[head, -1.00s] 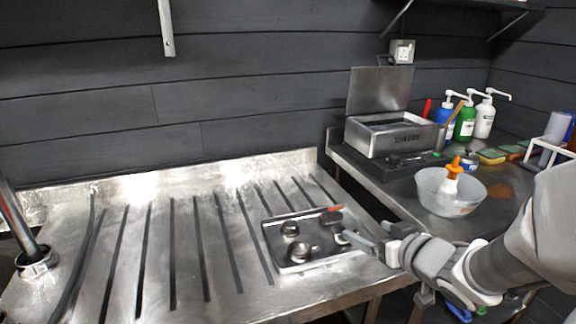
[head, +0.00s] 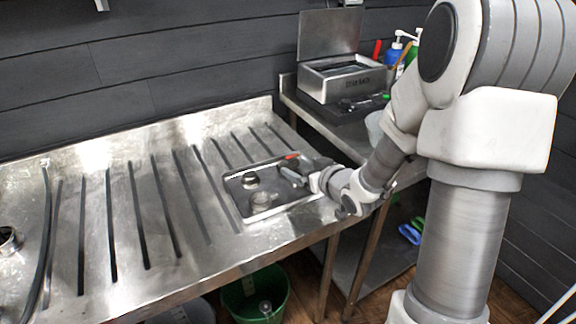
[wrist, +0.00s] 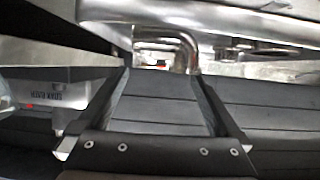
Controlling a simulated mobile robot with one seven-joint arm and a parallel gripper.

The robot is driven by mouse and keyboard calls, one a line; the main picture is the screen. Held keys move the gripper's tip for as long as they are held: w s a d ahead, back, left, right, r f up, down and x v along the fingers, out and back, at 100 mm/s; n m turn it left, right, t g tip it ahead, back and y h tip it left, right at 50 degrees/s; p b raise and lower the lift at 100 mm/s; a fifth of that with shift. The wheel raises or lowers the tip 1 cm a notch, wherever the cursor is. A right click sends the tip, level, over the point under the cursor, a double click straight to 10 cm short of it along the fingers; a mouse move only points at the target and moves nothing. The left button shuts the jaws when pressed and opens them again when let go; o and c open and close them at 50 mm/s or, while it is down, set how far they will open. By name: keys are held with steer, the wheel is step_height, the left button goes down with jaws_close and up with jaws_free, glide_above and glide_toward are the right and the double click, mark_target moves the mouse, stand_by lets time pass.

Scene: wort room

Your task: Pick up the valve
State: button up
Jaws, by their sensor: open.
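A shallow metal tray (head: 234,192) lies on the ribbed steel counter in the head view. A small red-handled piece, which looks like the valve (head: 291,156), is at its far right edge. My gripper (head: 296,172) is low over the tray's right side, close to this piece, its jaws open. In the wrist view, my gripper's (wrist: 160,82) two dark fingers reach forward. A shiny bent metal pipe (wrist: 185,45) shows just beyond the fingertips, and a small red spot shows behind it. I cannot tell whether the pipe is part of the valve.
Two round metal fittings, one farther back (head: 250,181) and one nearer (head: 260,199), sit in the tray. A steel box with raised lid (head: 345,82) and bottles stand on the right bench. A green bucket (head: 254,296) is under the counter. The counter's left is largely clear.

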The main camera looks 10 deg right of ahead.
mark_target(289, 157)
steer(key=shift+b+x, duration=0.6)
steer(key=shift+x, duration=2.5)
steer(key=shift+a+r, duration=0.1)
steer(key=shift+r, duration=0.1)
steer(key=c, duration=1.4)
steer(key=shift+o, duration=0.2)
steer(key=shift+r, duration=0.45)
steer(key=r+p, duration=0.1)
steer(key=r, duration=0.1)
steer(key=d+r+p, duration=0.1)
steer(key=r, duration=0.1)
steer(key=shift+r, duration=0.1)
steer(key=s+d+r+p, duration=0.35)
steer(key=d+r, duration=0.25)
steer(key=d, duration=0.4)
steer(key=s+a+r+p, duration=0.2)
steer(key=a+r+p, duration=0.1)
steer(key=a+p, duration=0.1)
steer(key=s+a+r+p, duration=0.3)
steer(key=a+p, duration=0.1)
steer(key=a, duration=0.3)
steer(key=shift+p, duration=0.4)
